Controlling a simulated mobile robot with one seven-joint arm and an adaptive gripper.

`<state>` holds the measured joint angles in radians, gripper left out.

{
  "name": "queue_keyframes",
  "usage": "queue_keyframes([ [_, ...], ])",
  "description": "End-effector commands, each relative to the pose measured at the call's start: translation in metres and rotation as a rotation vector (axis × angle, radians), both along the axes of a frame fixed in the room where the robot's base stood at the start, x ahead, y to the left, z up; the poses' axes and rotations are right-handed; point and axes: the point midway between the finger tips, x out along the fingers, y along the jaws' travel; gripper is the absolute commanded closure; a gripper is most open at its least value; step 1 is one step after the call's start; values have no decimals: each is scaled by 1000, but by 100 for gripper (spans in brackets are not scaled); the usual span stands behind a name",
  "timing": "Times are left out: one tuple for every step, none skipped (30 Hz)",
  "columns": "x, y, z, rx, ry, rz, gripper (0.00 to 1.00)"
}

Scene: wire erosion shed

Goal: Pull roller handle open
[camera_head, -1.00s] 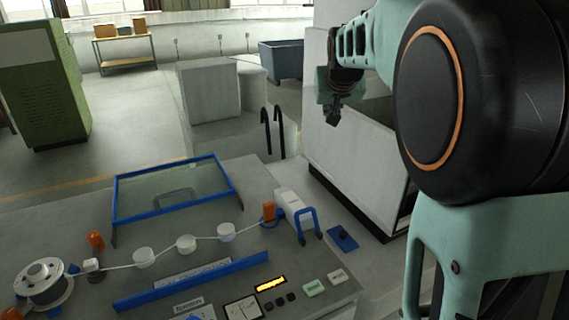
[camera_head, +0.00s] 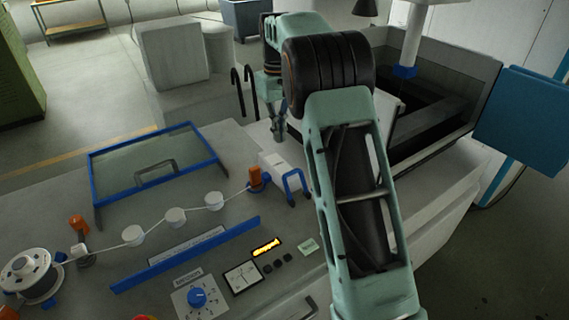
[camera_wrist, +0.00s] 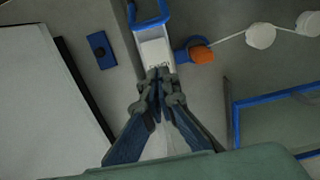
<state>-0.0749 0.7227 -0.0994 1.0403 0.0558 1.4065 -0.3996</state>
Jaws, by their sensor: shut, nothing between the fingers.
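The roller unit is a white block (camera_head: 274,164) with a blue U-shaped handle (camera_head: 295,184) on its front side, at the right end of the wire line. In the wrist view the white block (camera_wrist: 154,52) lies just ahead of the fingertips, with the blue handle (camera_wrist: 150,16) at the top edge. My gripper (camera_head: 279,136) is shut and empty. It points down above and behind the block in the head view; it also shows in the wrist view (camera_wrist: 158,72). I cannot tell whether the fingertips touch the block. The handle is clear of my gripper.
An orange knob (camera_head: 256,178) sits beside the block. White rollers (camera_head: 175,217) and a wire spool (camera_head: 30,272) lie to the left. A blue-framed glass cover (camera_head: 152,165) lies behind them. Black hooked rails (camera_head: 244,92) stand behind. A machine tank (camera_head: 440,95) stands at the right.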

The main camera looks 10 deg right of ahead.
Motion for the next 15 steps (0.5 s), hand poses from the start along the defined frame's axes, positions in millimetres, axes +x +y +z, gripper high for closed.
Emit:
queue_keyframes([
  [0, 0, 0, 0, 0, 0, 100],
  [0, 0, 0, 0, -1, 0, 100],
  [0, 0, 0, -1, -1, -1, 100],
  [0, 0, 0, -1, -1, -1, 100],
  [0, 0, 0, -1, -1, -1, 100],
  [0, 0, 0, -1, -1, -1, 100],
  [0, 0, -1, -1, -1, -1, 100],
  [0, 0, -2, -1, 0, -1, 100],
  [-1, 0, -5, 0, 1, -1, 100],
  [-1, 0, -7, -1, 2, -1, 100],
  [-1, 0, -11, -1, 2, -1, 100],
  [-1, 0, -16, -1, 2, -1, 100],
  [-1, -1, -21, -1, 3, -2, 100],
  [-2, -1, -26, -1, 3, -2, 100],
  [-2, -1, -34, -1, 3, -2, 100],
])
